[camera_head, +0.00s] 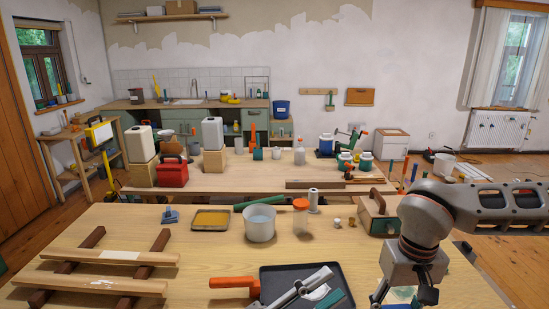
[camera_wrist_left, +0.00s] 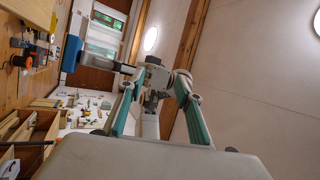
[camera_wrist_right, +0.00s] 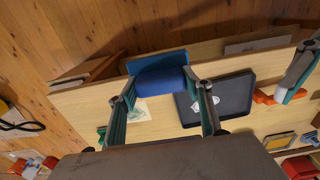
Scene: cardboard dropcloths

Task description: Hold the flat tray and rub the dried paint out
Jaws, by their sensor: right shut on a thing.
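The flat tray (camera_head: 275,270) is black and lies at the front of the near table. A whitish dried paint patch (camera_head: 318,293) shows on its floor. In the right wrist view, my right gripper (camera_wrist_right: 160,82) is shut on a blue pad (camera_wrist_right: 160,75), beside the tray (camera_wrist_right: 240,95). The pad's contact with anything below cannot be told. In the head view, the right gripper is partly cut off at the bottom edge.
An orange-handled tool (camera_head: 232,282) lies at the tray's left edge. A white pot (camera_head: 260,222), an orange-lidded jar (camera_head: 300,218) and a yellow paint tray (camera_head: 211,220) stand behind. A wooden frame (camera_head: 98,256) takes up the left side. A wooden box (camera_head: 378,215) stands behind right.

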